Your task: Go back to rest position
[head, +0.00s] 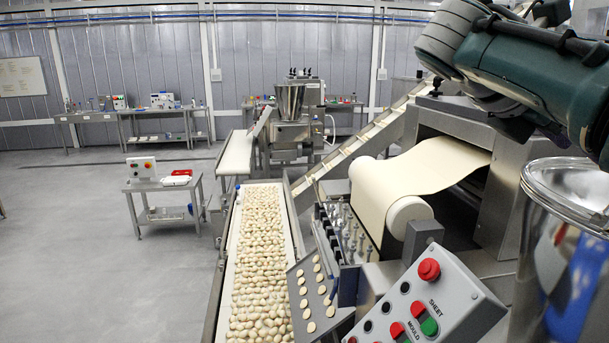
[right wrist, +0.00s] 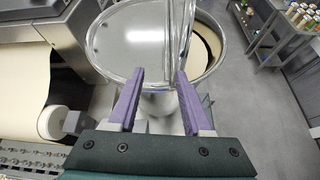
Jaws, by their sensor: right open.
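My right gripper (right wrist: 160,75) shows in the right wrist view with its two purple fingers spread apart and nothing between them. Beyond the fingertips is a round steel vessel (right wrist: 211,60) with a shiny half lid (right wrist: 130,42); its other half is open and shows pale contents inside. I cannot tell whether the fingers touch the lid. In the head view my right arm is raised across the upper right, above the sheeting machine, and its fingers cannot be made out. My left gripper is not in view.
The steel vessel (head: 572,190) stands at the right edge. A small cart (head: 165,185) stands left. The floor (head: 90,260) at left is clear.

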